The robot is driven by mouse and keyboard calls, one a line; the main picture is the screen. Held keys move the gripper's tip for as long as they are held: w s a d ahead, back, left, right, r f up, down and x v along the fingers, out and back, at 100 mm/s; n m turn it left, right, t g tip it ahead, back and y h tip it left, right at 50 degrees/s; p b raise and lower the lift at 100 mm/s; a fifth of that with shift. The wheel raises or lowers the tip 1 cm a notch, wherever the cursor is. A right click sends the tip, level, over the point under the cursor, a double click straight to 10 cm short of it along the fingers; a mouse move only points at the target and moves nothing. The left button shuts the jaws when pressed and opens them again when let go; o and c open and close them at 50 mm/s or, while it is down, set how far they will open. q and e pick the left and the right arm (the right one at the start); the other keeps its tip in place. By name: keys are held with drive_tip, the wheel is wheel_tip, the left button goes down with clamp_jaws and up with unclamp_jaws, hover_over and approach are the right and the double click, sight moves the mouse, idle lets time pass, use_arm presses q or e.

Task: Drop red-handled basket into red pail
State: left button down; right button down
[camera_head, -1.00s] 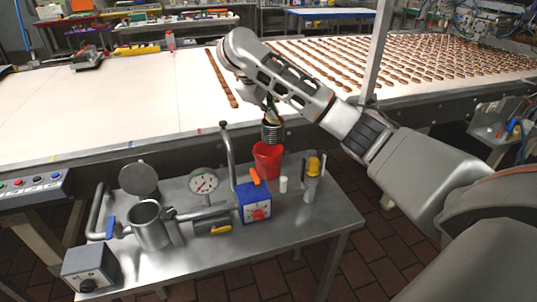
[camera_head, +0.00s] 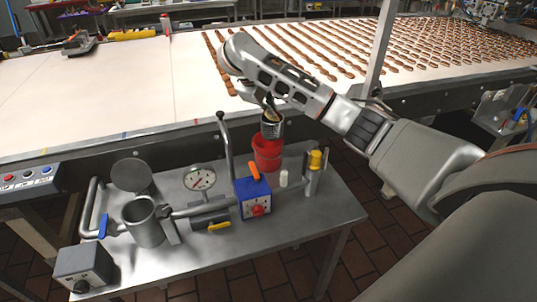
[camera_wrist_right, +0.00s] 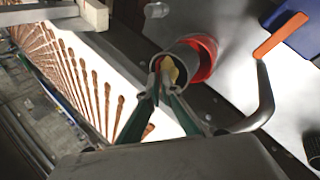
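The red pail (camera_head: 267,155) stands upright on the metal table. The basket (camera_head: 271,129), a small grey metal cylinder, hangs just above the pail's mouth, a little right of its centre. My right gripper (camera_head: 270,106) is above the basket and appears shut on its upper part. In the right wrist view the fingers (camera_wrist_right: 166,84) meet at the basket (camera_wrist_right: 184,52), with something yellowish between them. The pail's red rim (camera_wrist_right: 208,55) shows beyond the basket there. The red handle cannot be made out. My left gripper is not in view.
A blue box with an orange lever (camera_head: 253,197) and a bent metal pipe (camera_head: 225,140) stand close to the pail. A white cylinder (camera_head: 283,178) and a yellow-topped device (camera_head: 313,172) are to its right. The conveyor (camera_head: 120,95) lies behind.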

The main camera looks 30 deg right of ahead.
drive_tip(key=shift+f, duration=0.3)
drive_tip(key=c, duration=2.2)
unclamp_jaws()
drive_tip(key=shift+v, duration=6)
